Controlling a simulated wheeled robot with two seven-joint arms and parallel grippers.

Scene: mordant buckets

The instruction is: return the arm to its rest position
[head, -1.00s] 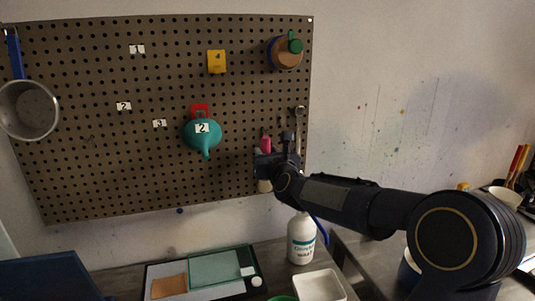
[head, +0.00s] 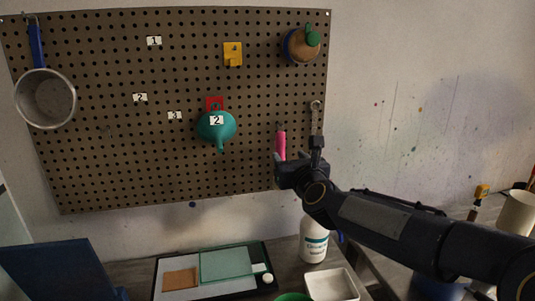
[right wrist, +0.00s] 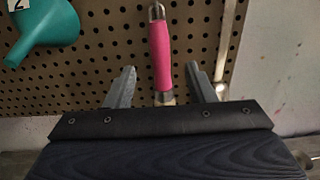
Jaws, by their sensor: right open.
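My right gripper (head: 282,172) is in front of the lower right part of the pegboard (head: 110,170), with its arm coming in from the right. In the right wrist view its two grey fingers (right wrist: 160,88) are apart, with nothing held between them. A pink-handled tool (head: 280,143) hangs upright on the board; its handle (right wrist: 160,52) shows between and beyond the fingers in the right wrist view. Its lower end is hidden behind the gripper. My left gripper is not in view.
A teal funnel (head: 216,129) hangs left of the gripper and a wrench (head: 315,115) just right of the pink tool. Below stand a white bottle (head: 313,243), a white tub (head: 331,285) and a dark tray (head: 162,277). The wall at right is bare.

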